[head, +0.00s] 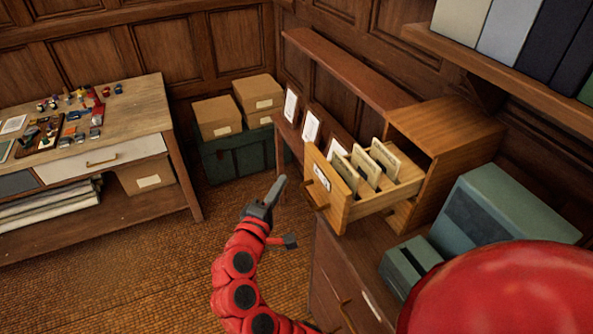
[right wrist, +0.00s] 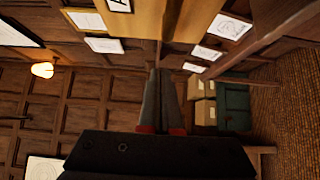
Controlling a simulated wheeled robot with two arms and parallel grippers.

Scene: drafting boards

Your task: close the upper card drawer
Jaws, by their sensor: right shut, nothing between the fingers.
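The upper card drawer (head: 347,208) is pulled well out of the wooden card cabinet (head: 455,135) in the head view. It holds several upright cards (head: 377,160) and has a label and a handle on its front. My right gripper (head: 279,185) is shut and empty, just left of the drawer front and apart from it. In the right wrist view my right gripper (right wrist: 160,75) points ahead with its fingers together, and a pale wooden surface (right wrist: 135,20) shows beyond it at the top. My left gripper is not in view.
A dark cabinet (head: 335,265) stands below the card cabinet. A grey-green box-shaped device (head: 505,205) sits to the right. A worktable (head: 130,110) with small items stands at the left. Cardboard boxes (head: 217,118) rest on a green chest (head: 238,155). The woven floor between is clear.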

